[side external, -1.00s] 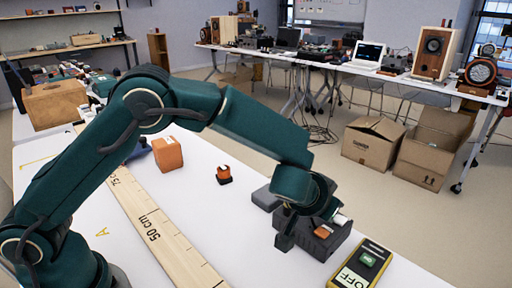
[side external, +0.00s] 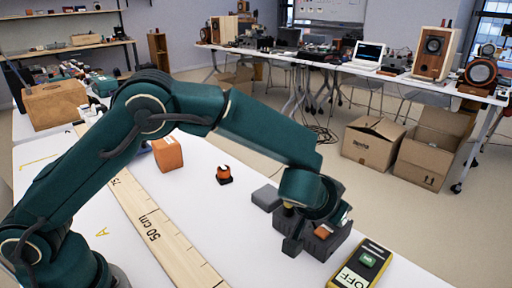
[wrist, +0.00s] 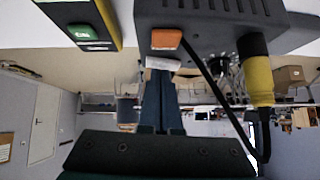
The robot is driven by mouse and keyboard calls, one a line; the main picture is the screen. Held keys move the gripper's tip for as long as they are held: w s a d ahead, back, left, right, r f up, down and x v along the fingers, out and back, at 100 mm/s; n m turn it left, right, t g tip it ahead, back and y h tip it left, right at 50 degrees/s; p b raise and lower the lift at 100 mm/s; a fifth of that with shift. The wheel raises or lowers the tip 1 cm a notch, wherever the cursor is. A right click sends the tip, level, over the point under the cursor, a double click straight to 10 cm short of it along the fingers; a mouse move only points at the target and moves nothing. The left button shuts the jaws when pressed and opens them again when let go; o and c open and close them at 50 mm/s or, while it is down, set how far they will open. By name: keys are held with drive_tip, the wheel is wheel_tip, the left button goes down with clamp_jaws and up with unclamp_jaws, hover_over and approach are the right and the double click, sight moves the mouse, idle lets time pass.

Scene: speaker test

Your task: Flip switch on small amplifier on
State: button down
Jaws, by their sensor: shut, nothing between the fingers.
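The small amplifier is a dark grey box (side external: 338,238) near the table's right edge, partly hidden behind my wrist. Its orange switch (side external: 322,231) shows in the side view. In the wrist view the amplifier (wrist: 211,16) is at the top, with the orange switch (wrist: 166,39) on its face and a small white piece just below it. My gripper (wrist: 161,72) is shut and empty, its fingertips close to the switch and white piece; I cannot tell whether they touch.
A yellow-and-black box (side external: 361,266) with a green button and an OFF label lies right of the amplifier. A yellow-and-black plug (wrist: 258,72) with a cable is at the amplifier. A grey block (side external: 266,197), a small orange-and-black part (side external: 223,176) and a long ruler (side external: 160,232) lie on the table.

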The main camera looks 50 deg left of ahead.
drive_tip(key=shift+d+r, duration=0.1)
drive_tip(key=shift+r, duration=0.45)
drive_tip(key=r, duration=0.3)
drive_tip(key=shift+d+r, duration=0.1)
drive_tip(key=shift+d, duration=0.15)
drive_tip(key=v, duration=0.9)
drive_tip(key=shift+s+d+r, duration=0.15)
drive_tip(key=shift+s+d, duration=0.1)
drive_tip(key=shift+s, duration=0.1)
drive_tip(key=shift+a+r+y, duration=0.1)
drive_tip(key=shift+a+y, duration=0.2)
drive_tip(key=shift+a, duration=0.4)
